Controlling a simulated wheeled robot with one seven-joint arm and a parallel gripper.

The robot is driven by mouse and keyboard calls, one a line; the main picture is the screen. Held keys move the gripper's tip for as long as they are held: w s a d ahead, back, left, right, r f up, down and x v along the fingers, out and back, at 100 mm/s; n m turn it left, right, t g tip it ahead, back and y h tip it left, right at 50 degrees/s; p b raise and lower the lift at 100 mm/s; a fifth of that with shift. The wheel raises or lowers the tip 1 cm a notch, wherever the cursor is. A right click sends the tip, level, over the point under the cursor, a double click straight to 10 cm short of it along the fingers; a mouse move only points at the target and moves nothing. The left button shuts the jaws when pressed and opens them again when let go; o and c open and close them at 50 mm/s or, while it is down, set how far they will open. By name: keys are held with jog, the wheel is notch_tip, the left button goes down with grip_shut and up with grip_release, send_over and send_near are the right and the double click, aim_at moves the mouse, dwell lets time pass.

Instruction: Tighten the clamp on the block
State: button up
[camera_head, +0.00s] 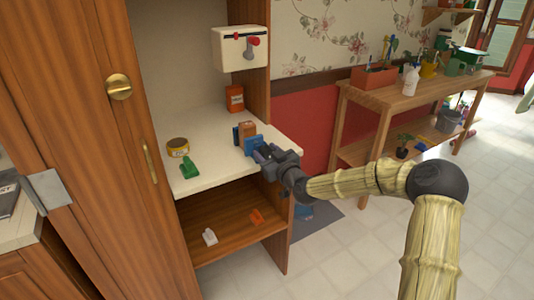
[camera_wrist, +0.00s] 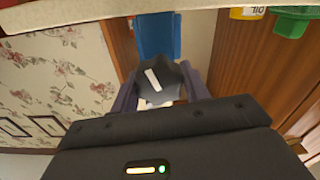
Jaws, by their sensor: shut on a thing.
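A blue clamp (camera_head: 254,146) stands near the right front edge of the pale shelf, against a brown block (camera_head: 246,131). In the wrist view the blue clamp body (camera_wrist: 158,35) is at the top centre, and a dark grey knob (camera_wrist: 158,84) with a white mark sits below it. My gripper (camera_head: 268,154) is at the front of the clamp in the head view. In the wrist view its fingers (camera_wrist: 158,92) are on both sides of the knob, shut on it. The block is not clearly visible in the wrist view, and the clamp's jaw contact is hard to see.
A yellow tin (camera_head: 178,147) and a green object (camera_head: 188,168) are left on the shelf (camera_head: 210,178). An orange box (camera_head: 235,98) stands behind. A white box with a red lever (camera_head: 240,48) hangs above. A wooden bench (camera_head: 390,97) stands right; the floor before it is mostly clear.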

jog(key=m, duration=0.8)
jog(key=shift+w+d, duration=0.1)
jog(key=shift+d, duration=0.05)
jog(key=m, duration=0.4)
jog(key=shift+f+m, duration=0.1)
jog(key=shift+m, duration=0.2)
jog(key=m, duration=0.3)
jog(key=shift+d+f+m, duration=0.1)
jog(key=shift+m, duration=0.2)
jog(key=m, duration=0.3)
jog(key=shift+m, duration=0.3)
jog(key=m, duration=0.2)
jog(key=m+b, duration=0.1)
jog(key=m, duration=0.1)
jog(key=shift+f+m, duration=0.2)
jog(key=shift+m, duration=0.1)
jog(key=m, duration=0.3)
jog(key=shift+m, duration=0.3)
jog(key=shift+f+m, duration=0.1)
jog(key=shift+m, duration=1.8)
